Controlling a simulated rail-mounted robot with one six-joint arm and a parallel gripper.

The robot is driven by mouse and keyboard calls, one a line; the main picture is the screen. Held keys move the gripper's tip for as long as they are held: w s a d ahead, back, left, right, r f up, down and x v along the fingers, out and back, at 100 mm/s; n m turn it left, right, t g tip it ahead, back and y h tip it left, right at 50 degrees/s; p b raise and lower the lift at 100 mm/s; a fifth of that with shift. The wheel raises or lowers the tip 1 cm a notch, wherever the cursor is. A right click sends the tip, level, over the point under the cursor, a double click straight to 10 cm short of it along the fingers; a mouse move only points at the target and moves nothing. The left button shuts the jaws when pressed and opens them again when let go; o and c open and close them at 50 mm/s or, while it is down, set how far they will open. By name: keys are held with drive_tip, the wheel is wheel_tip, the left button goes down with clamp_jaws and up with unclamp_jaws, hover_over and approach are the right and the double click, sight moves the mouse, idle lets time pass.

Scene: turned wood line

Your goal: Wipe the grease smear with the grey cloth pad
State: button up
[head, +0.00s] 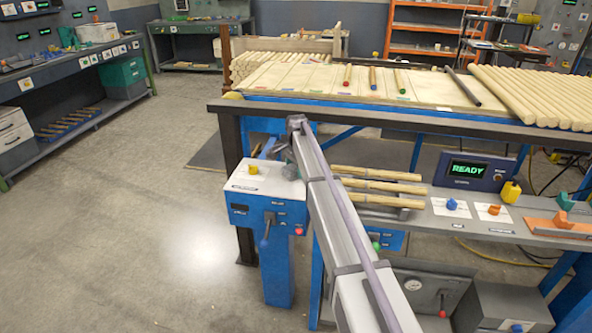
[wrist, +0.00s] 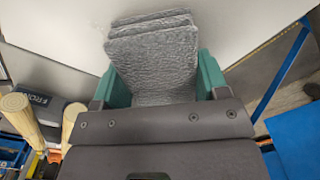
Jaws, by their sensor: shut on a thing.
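The grey cloth pad (wrist: 155,62) is a thick, rough, layered block held between the two teal fingers of my gripper (wrist: 160,72). My gripper is shut on it. The pad is over a pale, plain surface (wrist: 60,30); I cannot tell whether it touches that surface. In the head view my gripper (head: 279,152) is at the far end of my arm, above the back edge of the white-topped blue control pedestal (head: 240,184). It is small and partly hidden by the arm there. I cannot make out the grease smear in either view.
A yellow knob (head: 253,168) stands on the pedestal top, with a lever (head: 267,228) on its front. A long bench (head: 400,118) with wooden rods is behind. Several rods (head: 378,172) lie on the shelf right of my arm. The floor (head: 150,220) at left is clear.

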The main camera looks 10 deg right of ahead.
drive_tip(key=shift+r+p, duration=2.95)
drive_tip(key=shift+r, duration=0.05)
wheel_tip(320, 180, up, 3)
drive_tip(key=p, duration=0.3)
drive_tip(key=shift+r, duration=0.15)
